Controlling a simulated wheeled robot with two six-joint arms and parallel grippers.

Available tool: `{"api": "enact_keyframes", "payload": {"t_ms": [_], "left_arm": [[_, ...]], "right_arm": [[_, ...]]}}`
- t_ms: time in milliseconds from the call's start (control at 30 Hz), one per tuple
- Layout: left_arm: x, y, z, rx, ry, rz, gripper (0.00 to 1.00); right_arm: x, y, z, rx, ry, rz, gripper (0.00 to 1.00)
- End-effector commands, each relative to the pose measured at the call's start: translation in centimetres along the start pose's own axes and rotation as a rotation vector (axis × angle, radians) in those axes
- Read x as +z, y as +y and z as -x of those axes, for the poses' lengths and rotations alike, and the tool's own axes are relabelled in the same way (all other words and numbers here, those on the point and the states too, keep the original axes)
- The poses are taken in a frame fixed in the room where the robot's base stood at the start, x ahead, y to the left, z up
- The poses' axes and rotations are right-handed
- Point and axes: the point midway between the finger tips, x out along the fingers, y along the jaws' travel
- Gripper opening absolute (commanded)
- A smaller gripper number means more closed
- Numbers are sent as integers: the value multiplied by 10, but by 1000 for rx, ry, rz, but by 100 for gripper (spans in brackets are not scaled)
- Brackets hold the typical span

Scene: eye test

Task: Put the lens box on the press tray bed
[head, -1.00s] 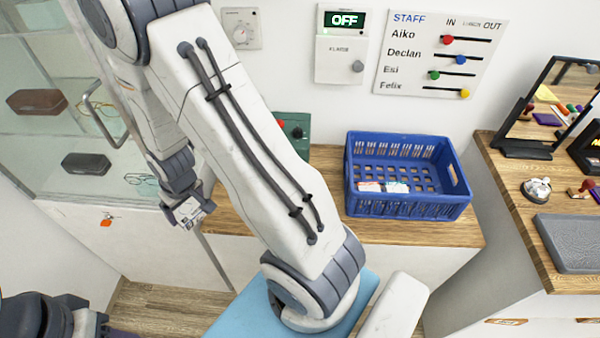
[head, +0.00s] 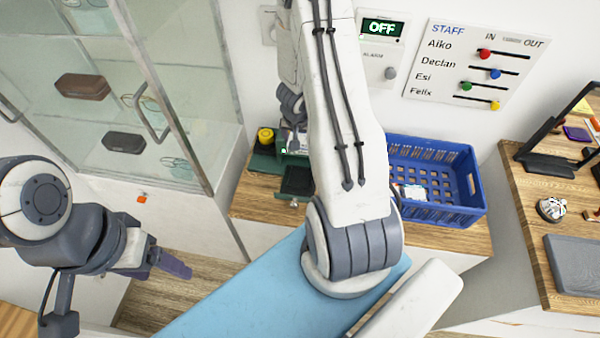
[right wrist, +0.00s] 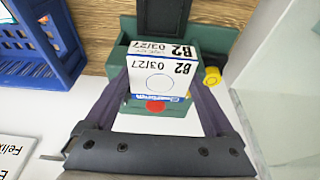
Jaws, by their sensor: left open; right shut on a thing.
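The lens box (right wrist: 158,82) is white with "B2 03/27" print and a blue band. My right gripper (right wrist: 162,90) is shut on it, with a dark finger on either side in the right wrist view. The green press (right wrist: 128,52) is behind the box there, with a red button and a yellow knob. Its dark tray bed (right wrist: 163,14) sticks out at the top, and the box looks clear of it. In the head view the tray bed (head: 298,180) is empty where visible; my right arm hides the box and right fingers. My left gripper (head: 172,264) is open, lower left.
A blue crate (head: 478,195) with small white boxes stands right of the press on the wooden counter (head: 270,205). A glass cabinet (head: 205,150) is at the left. A light blue surface (head: 250,295) lies in front. A staff board (head: 465,65) hangs on the wall.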

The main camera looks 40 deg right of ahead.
Motion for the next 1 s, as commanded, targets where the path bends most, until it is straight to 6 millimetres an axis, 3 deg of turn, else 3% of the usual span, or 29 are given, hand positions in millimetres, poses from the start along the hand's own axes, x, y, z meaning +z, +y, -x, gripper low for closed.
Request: {"api": "enact_keyframes", "payload": {"t_ms": [100, 433, 600, 767, 1000], "left_arm": [[2, -2, -29, 0, -1, 3, 72], [5, -6, -90, 0, -1, 10, 72], [6, -8, -106, 0, -1, 8, 72], [6, -8, -111, 0, -1, 8, 72], [7, -10, -132, 0, -1, 7, 72]], "right_arm": [[10, 0, -30, 2, -2, -3, 34], [32, -1, -100, 0, -2, 0, 34], [38, -1, -121, 0, 0, 1, 34], [41, -1, -130, 0, -1, 1, 34], [52, -1, -165, 1, -2, 0, 34]]}}
